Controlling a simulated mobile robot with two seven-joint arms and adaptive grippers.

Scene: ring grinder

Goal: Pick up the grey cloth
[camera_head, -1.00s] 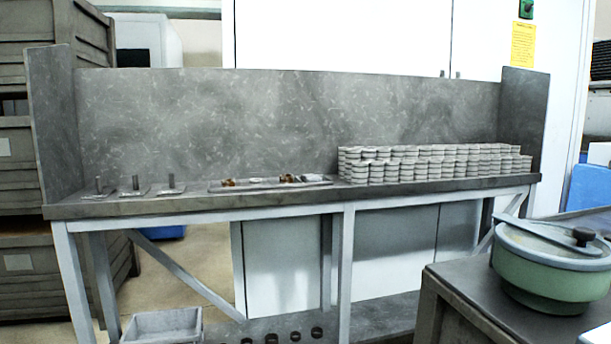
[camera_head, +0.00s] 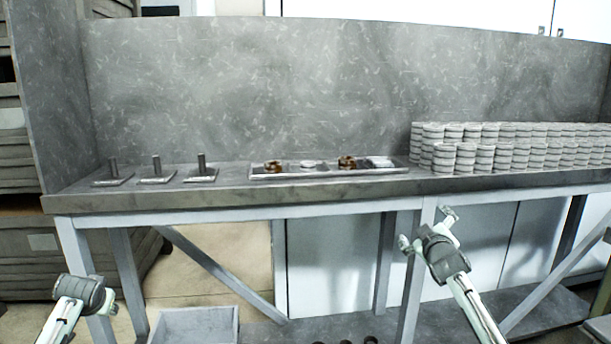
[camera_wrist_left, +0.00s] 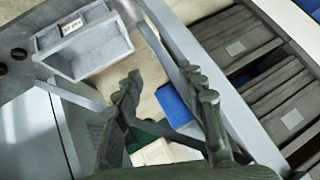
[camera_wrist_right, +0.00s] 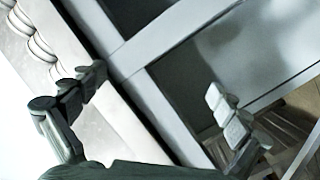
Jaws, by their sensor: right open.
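A shallow tray (camera_head: 262,177) lies on the bench. At its right end is a small pale grey, flat piece (camera_head: 378,161) that looks like the folded grey cloth; it is too small to be sure. My right gripper (camera_head: 425,228) is open and empty, in front of the bench and below the tray, to its right. Its spread fingers also show in the right wrist view (camera_wrist_right: 155,82).
The tray also holds two brown ring-like pieces (camera_head: 347,162) and a white disc (camera_head: 309,163). Rows of stacked rings (camera_head: 480,158) stand to its right, and three posts on plates (camera_head: 157,170) to its left. The bench edge (camera_head: 130,201) lies between my grippers and the tray.

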